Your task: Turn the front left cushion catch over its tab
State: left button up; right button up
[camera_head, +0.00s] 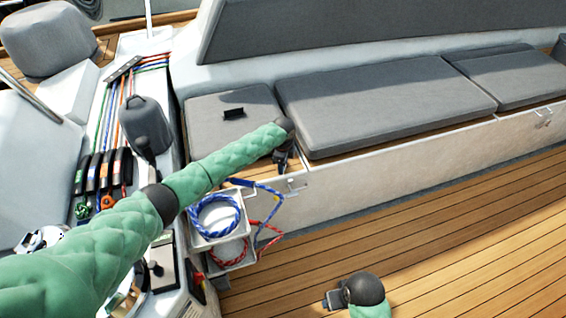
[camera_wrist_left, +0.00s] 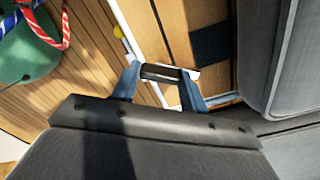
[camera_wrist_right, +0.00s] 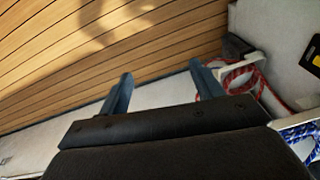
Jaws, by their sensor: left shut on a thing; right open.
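My left gripper (camera_head: 283,160) is at the edge of the bench beside the small left cushion (camera_head: 215,125). In the left wrist view, my left gripper (camera_wrist_left: 160,85) has its fingertips on the two ends of a small dark bar (camera_wrist_left: 160,73) with pale ends, which looks like the cushion catch. A dark flat patch (camera_wrist_left: 210,42) lies on the wood beyond it; I cannot tell if this is the tab. The head view shows the catch hidden behind my gripper. My right gripper (camera_wrist_right: 163,88) is open and empty, low over the deck.
Rope bins (camera_head: 243,212) with blue and red rope hang just below my left gripper. A long cushion (camera_head: 385,100) lies to the right. The wooden deck (camera_head: 430,235) is clear.

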pick_arm(q)
jog(key=n+p, duration=0.3)
jog(key=n, duration=0.3)
jog(key=shift+n+p, duration=0.3)
jog(key=shift+n, duration=0.2)
pick_arm(e)
notch_tip(320, 180, down, 16)
jog(key=shift+d, duration=0.2)
jog(key=shift+f, duration=0.1)
pick_arm(q)
jog(key=o, duration=1)
jog(key=shift+r, duration=0.2)
notch_tip(320, 180, up, 7)
jog(key=shift+r+b, duration=0.2)
jog(key=shift+b, duration=0.6)
pick_arm(e)
notch_tip(320, 180, up, 6)
jog(key=shift+w+a+r, duration=0.2)
jog(key=shift+w+a, duration=0.05)
jog(key=shift+w, duration=0.1)
